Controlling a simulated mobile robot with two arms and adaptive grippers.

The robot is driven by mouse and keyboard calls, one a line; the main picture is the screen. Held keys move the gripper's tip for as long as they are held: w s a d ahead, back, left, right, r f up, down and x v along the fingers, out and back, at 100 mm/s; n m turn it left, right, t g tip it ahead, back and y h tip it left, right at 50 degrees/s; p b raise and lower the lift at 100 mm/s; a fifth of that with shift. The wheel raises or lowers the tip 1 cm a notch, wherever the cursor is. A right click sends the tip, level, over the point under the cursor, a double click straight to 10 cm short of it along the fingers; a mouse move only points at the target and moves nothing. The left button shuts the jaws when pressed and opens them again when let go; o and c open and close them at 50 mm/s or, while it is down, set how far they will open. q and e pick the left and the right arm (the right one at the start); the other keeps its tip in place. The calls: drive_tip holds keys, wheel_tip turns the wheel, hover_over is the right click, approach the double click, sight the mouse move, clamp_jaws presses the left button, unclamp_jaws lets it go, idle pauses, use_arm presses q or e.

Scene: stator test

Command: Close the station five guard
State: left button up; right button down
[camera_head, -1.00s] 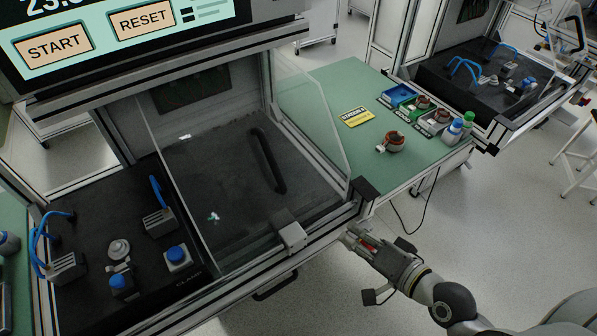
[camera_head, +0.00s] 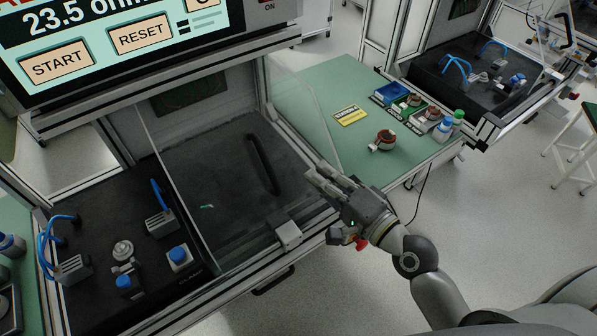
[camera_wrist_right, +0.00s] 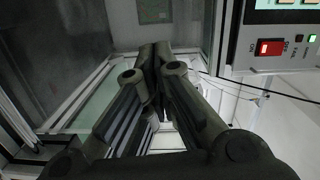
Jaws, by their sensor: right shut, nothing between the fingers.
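The station guard (camera_head: 222,165) is a clear panel in the middle of the head view, with a long black handle (camera_head: 262,163) upright on it. Whether the guard is fully down or partly raised is hard to tell. My right gripper (camera_head: 314,178) is at the right front corner of the station, to the right of the handle and apart from it. Its fingers are shut and empty; they also show together in the wrist view (camera_wrist_right: 152,58). My left gripper is not in view.
A screen (camera_head: 120,40) hangs over the station. To the left are a black fixture plate with blue clamps (camera_head: 160,215). At right, a green table (camera_head: 310,85) holds a yellow sign (camera_head: 350,115), a copper-coloured part (camera_head: 383,141) and several bins. A red switch (camera_wrist_right: 270,47) shows in the wrist view.

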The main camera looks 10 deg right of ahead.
sight(298, 181)
drive_tip(key=a, duration=0.1)
drive_tip(key=a+p, duration=0.1)
drive_tip(key=a, duration=0.2)
drive_tip(key=shift+w+a+f+p, duration=0.3)
drive_tip(key=shift+w+f, duration=0.05)
drive_tip(key=shift+w, duration=0.05)
